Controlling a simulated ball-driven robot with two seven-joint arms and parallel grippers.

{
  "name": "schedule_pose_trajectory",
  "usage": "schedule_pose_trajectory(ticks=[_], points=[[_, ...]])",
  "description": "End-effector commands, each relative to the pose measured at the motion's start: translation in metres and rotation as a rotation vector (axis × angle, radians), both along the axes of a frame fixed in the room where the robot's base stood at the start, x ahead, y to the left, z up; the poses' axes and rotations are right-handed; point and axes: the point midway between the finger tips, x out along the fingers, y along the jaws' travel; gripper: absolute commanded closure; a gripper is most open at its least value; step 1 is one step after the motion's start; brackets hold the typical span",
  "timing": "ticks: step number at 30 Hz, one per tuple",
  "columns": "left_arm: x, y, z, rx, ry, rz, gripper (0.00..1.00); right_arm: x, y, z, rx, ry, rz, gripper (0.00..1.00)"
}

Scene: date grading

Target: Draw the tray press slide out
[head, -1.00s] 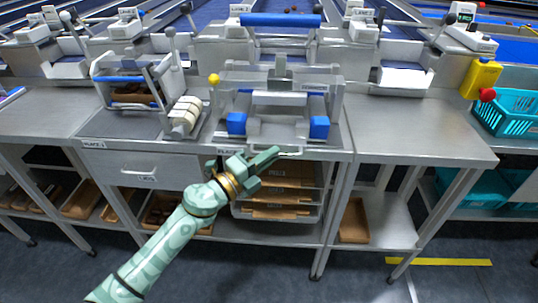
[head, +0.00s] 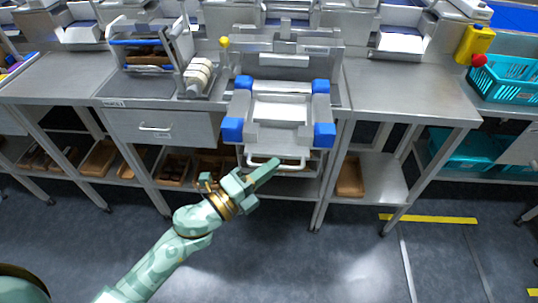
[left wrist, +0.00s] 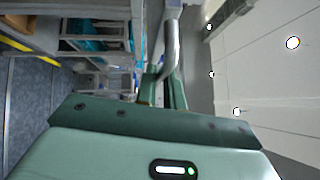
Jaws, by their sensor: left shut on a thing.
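The tray press slide (head: 280,138) is a pale metal carriage with blue corner blocks and a light recessed tray in its middle. It sticks out past the front edge of the bench, towards me. Its bar handle (head: 291,166) runs along its front. My green left gripper (head: 268,171) is at the left part of this handle and is shut on it. In the left wrist view the handle (left wrist: 173,42) is a bent metal bar running down between the fingers (left wrist: 166,90). The fingers partly hide the handle. My right gripper is not in view.
A drawer (head: 160,128) sits left of the slide, under a bench with a rack of brown dates (head: 147,52). A clear steel bench (head: 400,88) is on the right. A yellow box with a red button (head: 474,42) and teal crates (head: 505,80) stand farther right.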

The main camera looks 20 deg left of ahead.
Motion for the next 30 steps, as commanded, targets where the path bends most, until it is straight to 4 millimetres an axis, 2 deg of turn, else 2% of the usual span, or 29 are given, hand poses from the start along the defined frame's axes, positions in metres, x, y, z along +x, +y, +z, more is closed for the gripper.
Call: schedule_pose_trajectory(ticks=[14,15,17,30], points=[[-0.0056,-0.001,-0.0011,0.002,0.001,0.001,1.0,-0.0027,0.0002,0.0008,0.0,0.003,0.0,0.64],[-0.0056,-0.001,-0.001,0.002,0.001,0.001,0.82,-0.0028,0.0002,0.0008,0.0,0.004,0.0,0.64],[-0.0056,-0.0011,-0.0009,0.002,0.001,0.001,0.68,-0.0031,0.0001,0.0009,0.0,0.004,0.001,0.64],[-0.0063,-0.0011,-0.0004,0.0,0.0,0.0,0.68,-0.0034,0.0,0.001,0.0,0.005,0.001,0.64]])
